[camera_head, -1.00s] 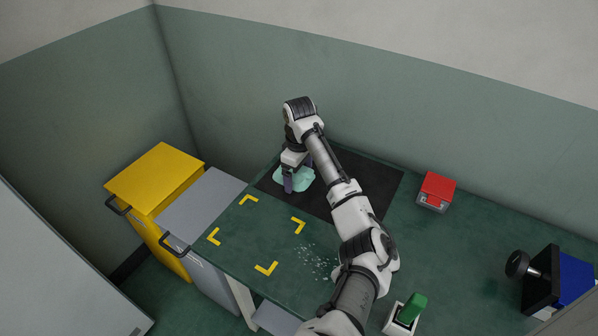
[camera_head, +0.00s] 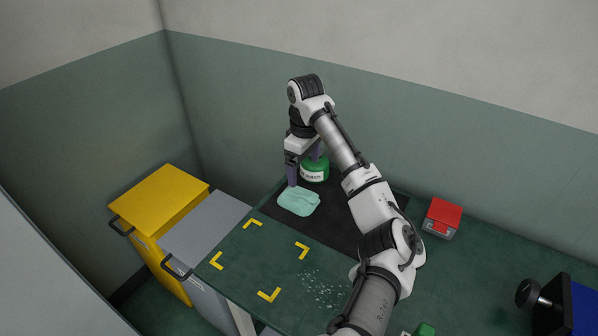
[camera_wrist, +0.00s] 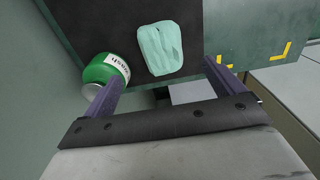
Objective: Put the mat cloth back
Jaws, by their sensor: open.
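The pale mint cloth (camera_head: 298,202) lies crumpled and flat on the black mat (camera_head: 338,229), near its left end. In the wrist view the cloth (camera_wrist: 160,48) lies on the mat (camera_wrist: 104,22), beyond the fingertips. My gripper (camera_head: 302,178) is open and empty, its fingers pointing down just behind the cloth. In the wrist view the gripper's two fingers (camera_wrist: 163,76) stand wide apart, with the cloth clear of both.
A green labelled container (camera_head: 315,170) stands on the mat close by my gripper; in the wrist view it is beside the left finger. White crumbs (camera_head: 322,288) lie near yellow corner marks (camera_head: 269,295). A red box (camera_head: 441,217) is at right. Yellow (camera_head: 160,200) and grey (camera_head: 207,226) cabinets stand left.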

